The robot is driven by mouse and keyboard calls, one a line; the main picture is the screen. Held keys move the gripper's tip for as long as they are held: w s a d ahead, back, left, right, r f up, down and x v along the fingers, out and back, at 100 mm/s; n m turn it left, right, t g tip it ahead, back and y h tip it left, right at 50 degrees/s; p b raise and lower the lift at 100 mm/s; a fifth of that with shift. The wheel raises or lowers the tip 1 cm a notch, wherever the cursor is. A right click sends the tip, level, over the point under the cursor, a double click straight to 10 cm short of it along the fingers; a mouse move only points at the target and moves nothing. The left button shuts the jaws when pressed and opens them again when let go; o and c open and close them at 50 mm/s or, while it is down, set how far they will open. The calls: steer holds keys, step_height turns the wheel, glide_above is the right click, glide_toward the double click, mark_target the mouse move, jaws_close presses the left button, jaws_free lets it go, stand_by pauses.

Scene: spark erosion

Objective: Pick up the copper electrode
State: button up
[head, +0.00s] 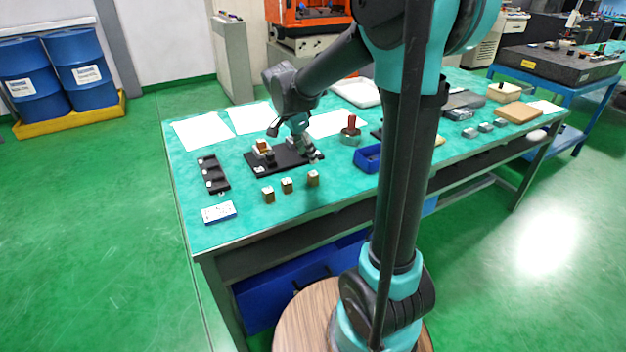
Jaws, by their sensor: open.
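An orange-copper piece (263,146), which looks like the copper electrode, stands in a small grey holder at the left of a black plate (262,169) on the green bench. My gripper (296,143) is open above the plate, to the right of the copper piece and apart from it in the picture. The gripper hides part of the plate and its right end. Three small brass-coloured blocks with pale tops, the left block (268,195), the middle block (287,185) and the right block (313,178), stand in front of the plate.
A black slotted tray (213,174) and a blue-white box (218,212) lie to the left. A red-handled tool (351,130) and a blue bin (368,158) stand to the right. White sheets (203,132) lie behind. The bench's front left is mostly clear.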

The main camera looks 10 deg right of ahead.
mark_target(313, 174)
steer(key=x, duration=0.9)
steer(key=shift+a, duration=0.25)
steer(key=shift+c, duration=0.6)
jaws_close()
